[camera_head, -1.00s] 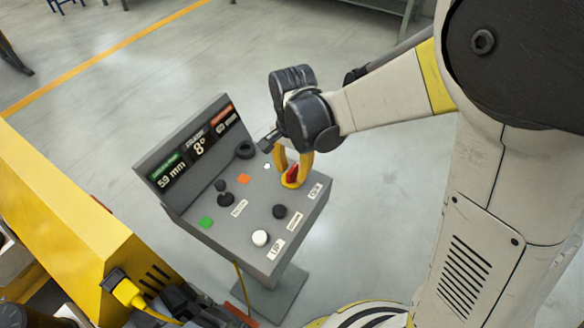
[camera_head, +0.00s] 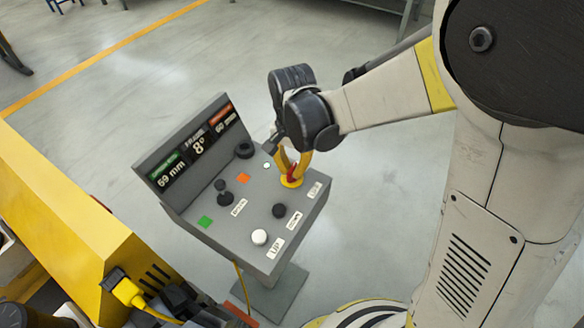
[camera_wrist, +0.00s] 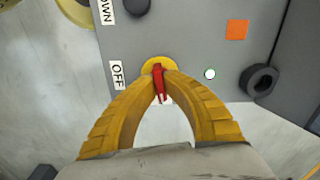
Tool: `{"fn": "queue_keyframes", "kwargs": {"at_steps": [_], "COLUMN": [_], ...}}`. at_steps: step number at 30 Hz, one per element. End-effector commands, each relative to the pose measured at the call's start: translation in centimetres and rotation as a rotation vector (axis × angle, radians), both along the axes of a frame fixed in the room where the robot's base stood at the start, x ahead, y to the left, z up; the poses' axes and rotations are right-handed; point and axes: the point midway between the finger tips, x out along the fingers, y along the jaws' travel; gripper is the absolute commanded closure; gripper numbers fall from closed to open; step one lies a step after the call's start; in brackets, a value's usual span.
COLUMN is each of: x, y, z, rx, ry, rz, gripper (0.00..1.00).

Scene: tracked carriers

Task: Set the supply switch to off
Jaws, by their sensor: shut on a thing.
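The supply switch is a red handle (camera_wrist: 158,82) on a yellow disc (camera_wrist: 153,66), on the sloped face of a grey control panel (camera_head: 262,206). A white OFF label (camera_wrist: 117,75) is left of the disc in the wrist view. The handle lies nearly upright in that view and does not point at the label. My gripper (camera_wrist: 158,90) has its yellow fingers closed on the handle from both sides. In the head view the gripper (camera_head: 292,173) hides part of the switch.
The panel also bears a black knob (camera_head: 244,150), a joystick (camera_head: 224,195), a black button (camera_head: 279,210), a white button (camera_head: 260,237) and green and orange squares. A display stands along its back edge. A yellow machine (camera_head: 75,220) is at left. Open floor lies behind the panel.

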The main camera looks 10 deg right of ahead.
Motion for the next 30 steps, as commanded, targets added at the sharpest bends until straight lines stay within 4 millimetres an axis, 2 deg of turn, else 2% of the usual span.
{"fn": "queue_keyframes", "kwargs": {"at_steps": [30], "x": [-0.04], "y": [-0.01], "z": [-0.03], "rx": [0.000], "ry": [0.001], "rz": [0.950], "gripper": [1.00]}}
